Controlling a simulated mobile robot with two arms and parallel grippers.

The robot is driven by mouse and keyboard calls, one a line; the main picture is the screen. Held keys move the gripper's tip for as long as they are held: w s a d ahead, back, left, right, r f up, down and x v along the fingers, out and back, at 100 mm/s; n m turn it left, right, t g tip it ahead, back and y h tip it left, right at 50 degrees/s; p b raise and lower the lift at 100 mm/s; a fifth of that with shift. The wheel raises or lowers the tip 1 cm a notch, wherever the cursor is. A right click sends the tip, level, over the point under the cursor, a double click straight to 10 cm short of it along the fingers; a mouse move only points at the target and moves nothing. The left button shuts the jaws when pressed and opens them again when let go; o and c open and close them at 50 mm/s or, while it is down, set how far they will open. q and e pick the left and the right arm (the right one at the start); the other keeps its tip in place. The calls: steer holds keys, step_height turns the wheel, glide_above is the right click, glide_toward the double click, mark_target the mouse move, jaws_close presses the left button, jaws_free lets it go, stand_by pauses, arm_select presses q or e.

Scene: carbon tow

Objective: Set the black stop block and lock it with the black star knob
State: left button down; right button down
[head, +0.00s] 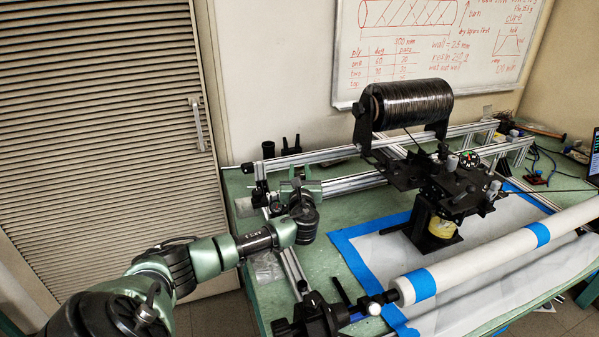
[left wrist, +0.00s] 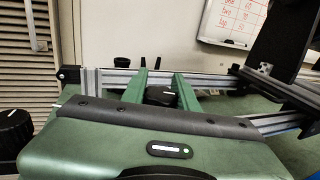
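My left gripper (head: 301,182) is low over the left end of the frame rails, fingers pointing to the back. In the left wrist view its two green fingers (left wrist: 161,80) stand apart. A black knob with a white mark (left wrist: 161,96) lies in the gap between them; I cannot tell whether they touch it. A small black block (left wrist: 69,74) sits at the left rail end, and shows in the head view too (head: 259,171); I cannot tell if it is the stop block. My wrist hides part of this area. My right gripper is not in view.
A black tow spool (head: 412,103) stands on aluminium rails (head: 352,184) right of my gripper. A white tube with blue bands (head: 485,252) crosses the front right. A black cup (head: 268,149) stands behind the rail.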

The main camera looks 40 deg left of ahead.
arm_select(q)
steer(key=shift+g, duration=0.3)
steer(key=shift+s+a+n+g+y+b, duration=0.15)
steer(key=shift+s+n+g+y+b, duration=0.45)
steer(key=shift+n+g, duration=1.25)
steer(key=shift+s+a+n+g+y+b, duration=0.15)
steer(key=shift+n+g+y+b, duration=0.95)
steer(key=shift+g, duration=1.3)
steer(key=shift+s+a+n+g+y+b, duration=0.1)
steer(key=shift+s+n+g+y+b, duration=0.6)
steer(key=shift+n+g, duration=1.25)
steer(key=shift+w+g, duration=0.25)
steer(key=shift+g, duration=0.15)
steer(key=c, duration=1.1)
jaws_free()
steer(key=shift+r, duration=0.15)
